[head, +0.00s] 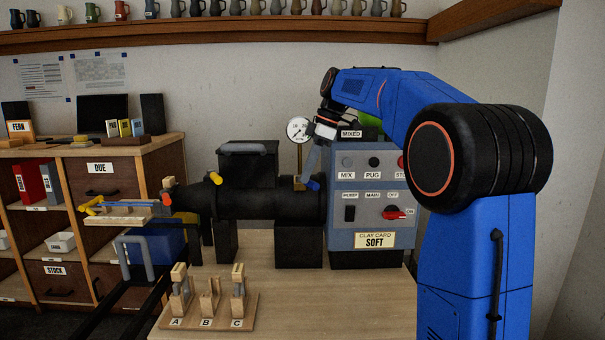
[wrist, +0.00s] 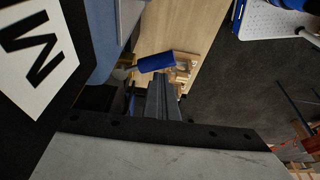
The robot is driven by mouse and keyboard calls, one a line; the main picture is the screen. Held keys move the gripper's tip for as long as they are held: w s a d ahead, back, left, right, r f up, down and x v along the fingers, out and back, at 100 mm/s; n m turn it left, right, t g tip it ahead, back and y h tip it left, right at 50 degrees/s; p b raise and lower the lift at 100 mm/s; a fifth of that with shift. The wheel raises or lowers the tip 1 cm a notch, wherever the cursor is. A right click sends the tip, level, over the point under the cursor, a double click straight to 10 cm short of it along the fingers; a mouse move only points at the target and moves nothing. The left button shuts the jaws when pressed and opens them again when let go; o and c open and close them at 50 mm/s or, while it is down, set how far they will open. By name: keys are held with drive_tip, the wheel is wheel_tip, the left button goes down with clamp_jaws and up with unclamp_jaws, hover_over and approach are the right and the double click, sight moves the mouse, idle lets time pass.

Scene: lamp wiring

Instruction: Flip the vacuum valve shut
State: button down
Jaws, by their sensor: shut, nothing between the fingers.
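The vacuum valve's blue lever handle (head: 313,184) sticks out on top of the black machine barrel, near the foot of the brass gauge pipe. In the wrist view the blue handle (wrist: 157,62) lies crosswise just past the fingertips. My gripper (head: 304,178) reaches down from the upper right, its grey fingers shut and empty beside the handle. In the wrist view my gripper (wrist: 163,80) points at the handle; I cannot tell whether they touch. The valve body is mostly hidden behind the fingers.
A round gauge (head: 298,130) stands behind the fingers. The control box (head: 345,216) with knobs and a red switch is close on the right. The black barrel (head: 262,205) runs left. Wooden stands A, B and C (head: 208,305) are on the table front; bare tabletop (head: 320,305) lies to their right.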

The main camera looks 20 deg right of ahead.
drive_tip(key=shift+d, duration=0.4)
idle(0.3)
drive_tip(key=shift+a, duration=0.1)
drive_tip(key=a+r, duration=0.2)
drive_tip(key=a, duration=0.2)
wheel_tip(320, 180, up, 9)
hover_over(308, 185)
drive_tip(key=shift+r, duration=0.1)
idle(0.5)
